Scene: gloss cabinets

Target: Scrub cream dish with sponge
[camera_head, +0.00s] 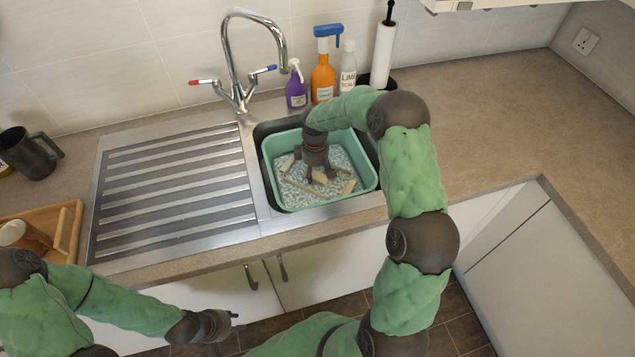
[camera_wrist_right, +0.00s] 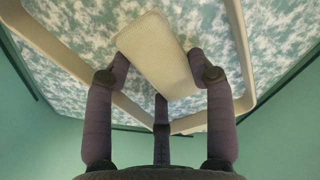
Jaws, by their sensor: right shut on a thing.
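The cream dish (camera_head: 300,187) lies in the foamy water of a green tub (camera_head: 355,205). Only parts of its pale rim show above the foam; the rim also shows in the right wrist view (camera_wrist_right: 239,45). My right gripper (camera_head: 318,176) reaches down into the tub, over the dish. In the right wrist view its fingers (camera_wrist_right: 162,85) are shut on a pale cream sponge (camera_wrist_right: 157,55), held inside the dish's rim. Foam hides the dish's floor, so I cannot tell whether the sponge touches it. My left gripper (camera_head: 232,317) hangs empty in front of the cabinets.
The tub sits in the sink below a tap (camera_head: 240,95). A purple bottle (camera_head: 296,92), an orange spray bottle (camera_head: 323,80), a white bottle (camera_head: 347,75) and a paper roll (camera_head: 383,55) stand behind. A ribbed drainer (camera_head: 175,185) is clear. A wooden tray (camera_head: 65,230) is left.

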